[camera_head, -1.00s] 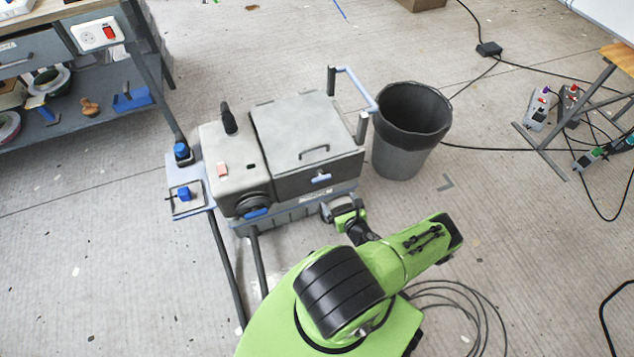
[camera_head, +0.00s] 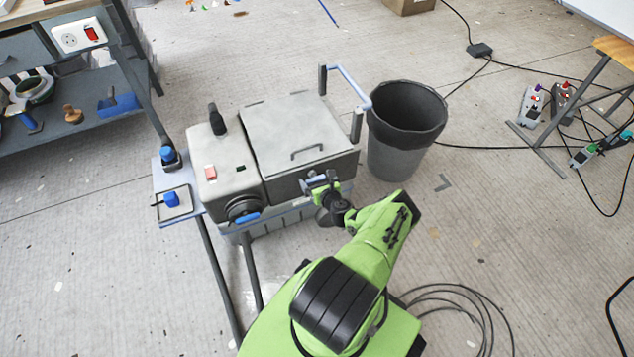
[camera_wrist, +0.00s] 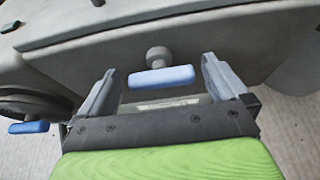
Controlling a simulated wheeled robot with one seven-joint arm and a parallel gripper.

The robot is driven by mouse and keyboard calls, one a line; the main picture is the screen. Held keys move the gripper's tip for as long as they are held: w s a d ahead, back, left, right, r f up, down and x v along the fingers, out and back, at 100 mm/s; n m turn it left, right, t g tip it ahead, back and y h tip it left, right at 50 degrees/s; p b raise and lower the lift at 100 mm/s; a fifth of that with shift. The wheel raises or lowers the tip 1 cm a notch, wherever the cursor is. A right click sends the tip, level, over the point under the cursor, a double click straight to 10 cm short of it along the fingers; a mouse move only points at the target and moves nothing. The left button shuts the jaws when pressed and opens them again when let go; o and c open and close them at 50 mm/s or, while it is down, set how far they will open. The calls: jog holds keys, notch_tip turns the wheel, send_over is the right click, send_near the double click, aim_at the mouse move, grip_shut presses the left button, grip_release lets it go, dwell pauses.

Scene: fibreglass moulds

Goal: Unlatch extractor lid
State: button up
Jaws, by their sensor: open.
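The extractor (camera_head: 225,190) is a grey box-like machine on a wheeled stand. Its lid (camera_head: 300,135) lies closed on the right part of the top and has a dark handle (camera_head: 307,151). The latch (camera_wrist: 161,77), a light-blue bar on a grey round knob, lies horizontal on the front face below the lid. In the head view my gripper (camera_head: 319,182) is at this front face and mostly hides the latch. In the wrist view my gripper (camera_wrist: 165,88) is open, with one finger on each side of the latch bar and visible space between bar and fingers.
A blue lever (camera_wrist: 29,127) on a dark round outlet is left of the latch. A dark bin (camera_head: 403,130) stands close to the extractor's right side, by its blue push handle (camera_head: 349,88). A cable coil (camera_head: 455,310) lies on the floor at lower right.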

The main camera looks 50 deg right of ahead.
jog(key=c, duration=0.9)
jog(key=shift+c, duration=0.2)
jog(key=shift+a, duration=0.1)
jog(key=n+h, duration=0.1)
jog(key=n+g+h, duration=0.1)
jog(key=n, duration=0.1)
jog(key=shift+w+a+f+n, duration=0.1)
jog(key=shift+w+a+n, duration=0.1)
jog(key=shift+a+n, duration=0.1)
jog(key=n+h, duration=0.2)
jog(key=n, duration=0.1)
jog(key=shift+w+a+f, duration=0.15)
jog(key=shift+a, duration=0.05)
jog(key=n+h, duration=0.1)
jog(key=n, duration=0.2)
jog(key=shift+f+h, duration=0.15)
jog(key=shift+h, duration=0.15)
jog(key=shift+f+n+h, duration=0.15)
jog(key=shift+n+h, duration=0.45)
jog(key=shift+n, duration=0.6)
